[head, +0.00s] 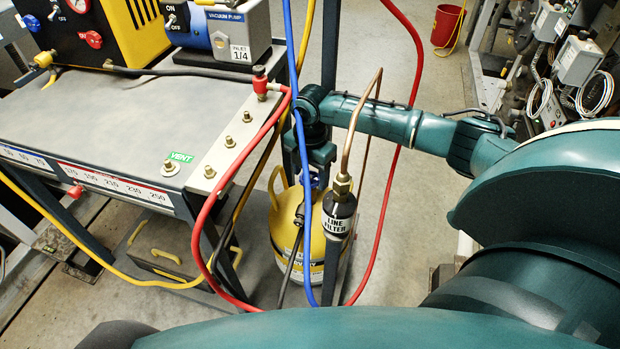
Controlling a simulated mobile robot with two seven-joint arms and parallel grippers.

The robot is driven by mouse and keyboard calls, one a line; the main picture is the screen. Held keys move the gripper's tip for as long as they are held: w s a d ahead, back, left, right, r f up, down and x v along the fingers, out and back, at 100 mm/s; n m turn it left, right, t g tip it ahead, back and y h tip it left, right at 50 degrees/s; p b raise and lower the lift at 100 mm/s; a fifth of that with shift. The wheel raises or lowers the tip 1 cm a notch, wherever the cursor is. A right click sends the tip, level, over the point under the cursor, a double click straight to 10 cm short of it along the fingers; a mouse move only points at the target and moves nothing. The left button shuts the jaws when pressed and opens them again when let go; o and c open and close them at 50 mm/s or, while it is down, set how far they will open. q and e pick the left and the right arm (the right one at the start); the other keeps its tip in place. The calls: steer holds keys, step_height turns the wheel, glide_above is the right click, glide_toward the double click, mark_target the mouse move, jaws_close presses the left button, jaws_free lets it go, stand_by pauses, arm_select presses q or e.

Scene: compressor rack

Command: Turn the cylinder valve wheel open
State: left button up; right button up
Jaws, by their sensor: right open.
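A yellow cylinder (285,232) with a looped yellow handle stands on the floor beside the workbench. Its top is partly covered by the blue hose, the line filter and my right gripper. My right gripper (311,162) points down just above the cylinder's top, and its jaws are open. The valve wheel is not clearly visible; the gripper and hoses cover that spot, so I cannot tell whether the fingers touch it. My left gripper is not in view.
A blue hose (295,90), a red hose (408,125) and a copper pipe with a black line filter (339,213) hang close around the gripper. The workbench (110,115) stands left, carrying a vacuum pump (218,35). A red bucket (446,25) stands behind on open floor.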

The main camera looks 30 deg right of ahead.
steer(key=m+p, duration=0.1)
steer(key=p, duration=0.1)
steer(key=r+m+p, duration=0.1)
steer(key=m+p, duration=0.1)
steer(key=shift+s+p, duration=0.1)
steer(key=shift+p, duration=0.25)
steer(key=m+p, duration=0.5)
steer(key=shift+a, duration=0.1)
steer(key=shift+f+m+p, duration=0.1)
steer(key=shift+m+p, duration=0.4)
steer(key=shift+m, duration=0.4)
steer(key=m+p, duration=0.1)
steer(key=m, duration=0.2)
steer(key=shift+f+p, duration=0.25)
steer(key=shift+p, duration=0.1)
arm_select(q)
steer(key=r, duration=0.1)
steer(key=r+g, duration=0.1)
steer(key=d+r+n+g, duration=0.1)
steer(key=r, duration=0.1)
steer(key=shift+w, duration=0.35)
arm_select(e)
steer(key=shift+f+m, duration=0.15)
steer(key=shift+m, duration=0.35)
steer(key=shift+c, duration=0.4)
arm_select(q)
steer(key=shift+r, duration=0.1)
arm_select(e)
steer(key=c, duration=0.6)
